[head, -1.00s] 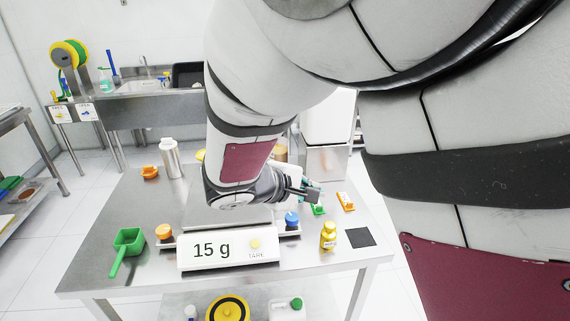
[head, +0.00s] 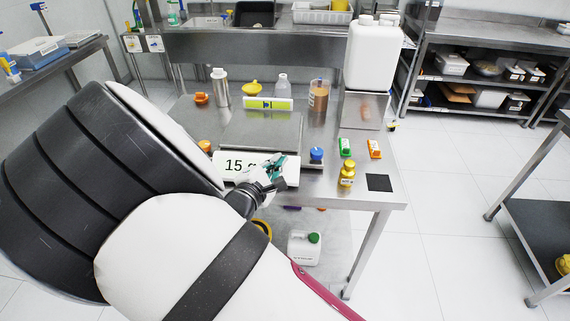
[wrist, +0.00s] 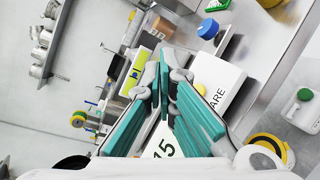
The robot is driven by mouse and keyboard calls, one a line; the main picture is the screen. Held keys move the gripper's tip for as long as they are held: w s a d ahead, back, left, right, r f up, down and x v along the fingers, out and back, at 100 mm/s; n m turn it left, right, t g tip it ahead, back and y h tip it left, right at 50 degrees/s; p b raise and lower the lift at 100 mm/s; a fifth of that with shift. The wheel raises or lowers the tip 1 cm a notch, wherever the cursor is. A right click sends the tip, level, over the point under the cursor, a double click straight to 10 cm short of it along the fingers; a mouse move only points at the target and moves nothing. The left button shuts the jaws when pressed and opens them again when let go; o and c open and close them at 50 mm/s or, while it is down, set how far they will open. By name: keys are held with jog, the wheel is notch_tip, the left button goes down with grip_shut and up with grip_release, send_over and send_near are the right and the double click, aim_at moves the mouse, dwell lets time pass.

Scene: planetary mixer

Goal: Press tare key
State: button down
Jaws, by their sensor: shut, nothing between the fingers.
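The scale (head: 262,130) stands on the steel table with a white front panel (head: 290,172) that reads 15, the rest of the reading being covered. My gripper (head: 270,170) is in front of this panel and hides the tare key in the head view. In the wrist view the round yellow tare key (wrist: 200,89) shows beside the partly hidden TARE lettering, just right of my teal fingers. My gripper (wrist: 166,62) is shut and empty there. I cannot tell whether it touches the panel.
A yellow-green bar (head: 268,103) lies behind the pan. A white canister (head: 372,55) stands back right. A jug (head: 304,247) is below.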

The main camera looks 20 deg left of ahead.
jog(key=w+a+f+b, duration=0.1)
jog(key=w+f+b, duration=0.4)
jog(key=f, duration=0.2)
jog(key=shift+w, duration=0.2)
dwell(0.4)
jog(key=shift+a, duration=0.1)
dwell(1.3)
jog(key=shift+w+f+b, duration=0.25)
jog(key=shift+b, duration=0.25)
jog(key=shift+w+a+f+b, duration=0.15)
jog(key=shift+w+f+b, duration=0.1)
jog(key=shift+f+b, duration=0.2)
dwell(0.6)
jog(key=shift+r, duration=0.15)
jog(key=shift+s+r+p, duration=0.5)
jog(key=shift+s+r, duration=0.05)
jog(key=shift+r, duration=0.05)
jog(key=shift+r, duration=0.1)
dwell(0.3)
